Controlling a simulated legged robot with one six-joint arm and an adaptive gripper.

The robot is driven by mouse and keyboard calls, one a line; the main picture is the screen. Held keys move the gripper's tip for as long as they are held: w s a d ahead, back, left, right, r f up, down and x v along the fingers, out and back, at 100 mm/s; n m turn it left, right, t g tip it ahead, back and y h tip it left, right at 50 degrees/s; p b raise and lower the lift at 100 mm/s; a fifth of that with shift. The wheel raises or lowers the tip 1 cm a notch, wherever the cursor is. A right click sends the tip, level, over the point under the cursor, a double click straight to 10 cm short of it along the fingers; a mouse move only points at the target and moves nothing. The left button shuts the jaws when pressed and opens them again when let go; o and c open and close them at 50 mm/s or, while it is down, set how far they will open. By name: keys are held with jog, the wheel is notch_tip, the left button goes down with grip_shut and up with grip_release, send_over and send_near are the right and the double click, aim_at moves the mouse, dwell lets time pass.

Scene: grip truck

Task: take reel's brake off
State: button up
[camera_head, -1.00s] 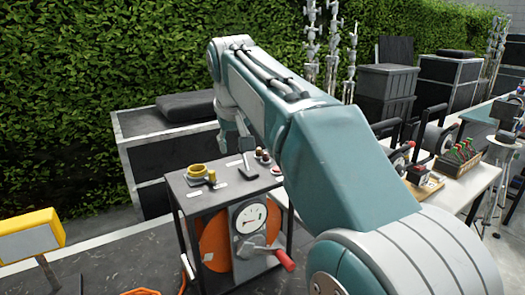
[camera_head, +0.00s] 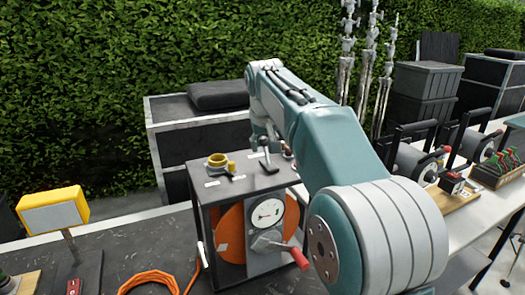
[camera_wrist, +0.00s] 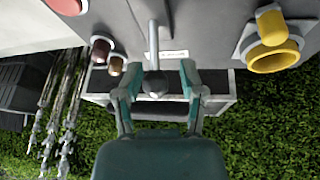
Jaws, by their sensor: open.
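The reel (camera_head: 230,236) is an orange drum in a dark cabinet, with a round dial (camera_head: 267,213) and a red-handled crank (camera_head: 298,258) on its front. A lever (camera_head: 265,155) stands on the cabinet top, probably the brake, though no label is readable. In the wrist view the lever (camera_wrist: 153,45) is a metal rod with a dark ball end. My gripper (camera_wrist: 155,72) is open, with one finger on each side of the ball end. I cannot tell whether either finger touches it. My gripper (camera_head: 264,138) is partly hidden by my arm in the head view.
A yellow ring fitting (camera_head: 218,160) sits on the cabinet top left of the lever. Red and brown knobs (camera_wrist: 102,45) sit on the other side. Orange cable (camera_head: 150,280) lies below left. A black case (camera_head: 200,125) stands behind, and an equipment table (camera_head: 470,205) on the right.

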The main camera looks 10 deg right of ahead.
aim_at(266, 152)
jog(key=f, duration=0.1)
jog(key=w+d+f, duration=0.1)
jog(key=shift+d+f, duration=0.3)
jog(key=shift+w+a, duration=0.1)
jog(key=shift+a, duration=0.65)
jog(key=c, duration=0.5)
grip_shut()
jog(key=shift+d, duration=0.4)
jog(key=shift+a, duration=0.1)
